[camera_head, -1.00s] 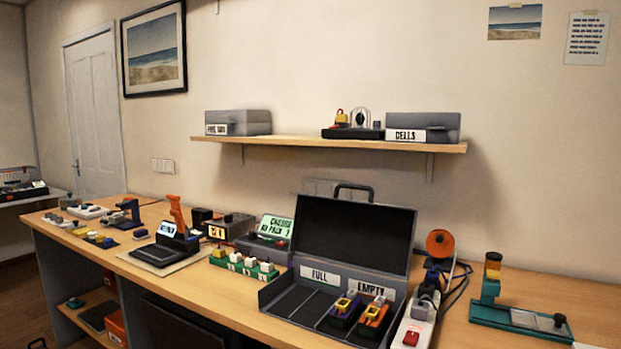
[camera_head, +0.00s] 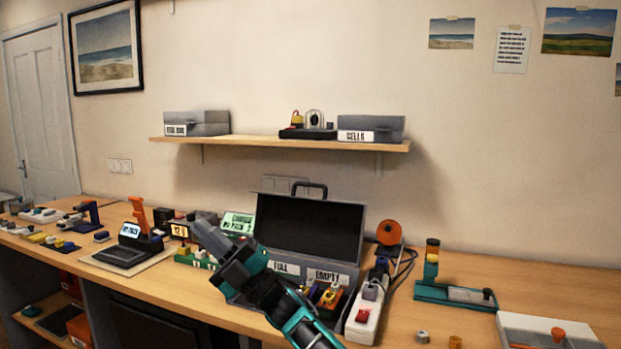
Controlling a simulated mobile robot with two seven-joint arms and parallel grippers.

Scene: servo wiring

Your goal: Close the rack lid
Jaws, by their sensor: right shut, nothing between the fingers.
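The rack is a grey case on the workbench with strips marked FULL (camera_head: 285,268) and EMPTY. Its lid (camera_head: 310,228) stands open at the back, tilted up, dark inside with a black handle on top. Battery packs, one with orange (camera_head: 328,298), sit in the EMPTY side. My right gripper (camera_head: 204,230) is shut and empty. It reaches across in front of the rack from the lower right, its tip left of the lid. My forearm hides much of the rack's tray and front. The left gripper is out of view.
A white power strip (camera_head: 363,318) and orange cable reel (camera_head: 389,232) stand right of the rack. A teal stand (camera_head: 455,293) is further right. The charger sign (camera_head: 238,222) and green tray (camera_head: 190,258) are left. A shelf (camera_head: 270,144) with boxes hangs above.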

